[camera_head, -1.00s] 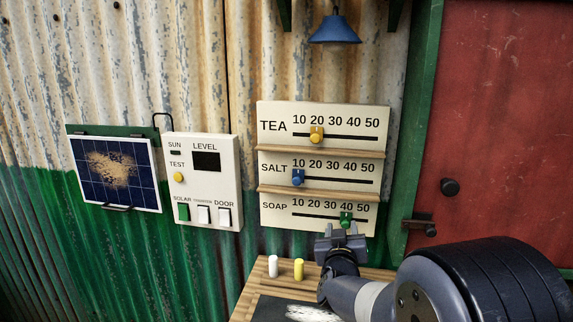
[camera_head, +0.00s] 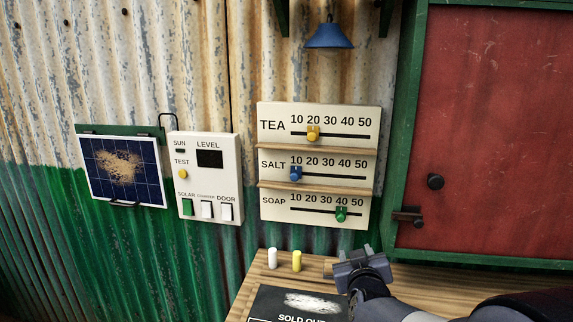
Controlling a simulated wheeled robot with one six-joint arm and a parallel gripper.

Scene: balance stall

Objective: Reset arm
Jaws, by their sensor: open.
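My gripper (camera_head: 353,256) is at the lower middle right, above the wooden counter, below and a little right of the price board (camera_head: 318,147). It is open and nothing shows between its jaws. The board has three sliders. The yellow TEA slider (camera_head: 313,133) stands near 20. The blue SALT slider (camera_head: 296,173) stands near 10. The green SOAP slider (camera_head: 341,214) stands near 40, and my gripper is clear of it. My arm comes in from the lower right corner.
The wooden counter (camera_head: 420,276) holds a white stick (camera_head: 272,258), a yellow stick (camera_head: 297,261) and a dark "SOLD OUT" sign (camera_head: 270,302). A switch box (camera_head: 208,176) and dusty solar panel (camera_head: 125,171) are left. A red door (camera_head: 490,130) is right; a blue lamp (camera_head: 329,36) hangs above.

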